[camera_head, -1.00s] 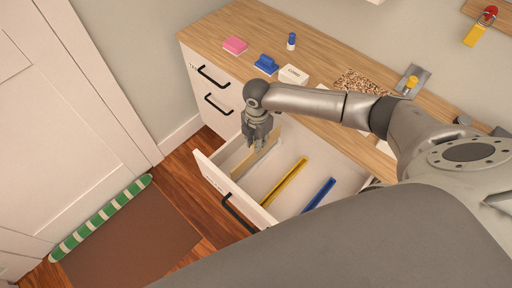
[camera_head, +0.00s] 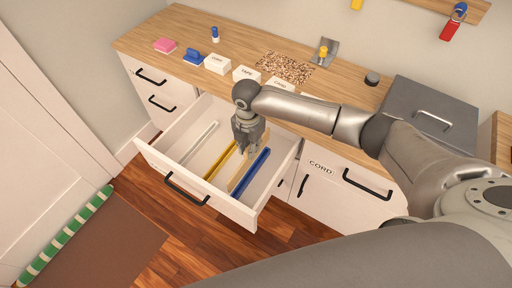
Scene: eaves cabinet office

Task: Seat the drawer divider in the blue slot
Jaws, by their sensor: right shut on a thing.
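The open white drawer (camera_head: 222,207) has a white slot (camera_head: 200,143) on the left, a yellow slot (camera_head: 220,160) in the middle and the blue slot (camera_head: 251,172) on the right. My right gripper (camera_head: 243,153) is shut on the drawer divider (camera_head: 238,180), a thin pale wooden board. The divider stands over the drawer between the yellow and blue slots, close beside the blue one and roughly parallel to it. Whether its lower edge touches the drawer floor cannot be told. The gripper hides part of the divider and the slots' far ends. My left gripper is not in view.
A closed CORD drawer (camera_head: 340,190) is to the right.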

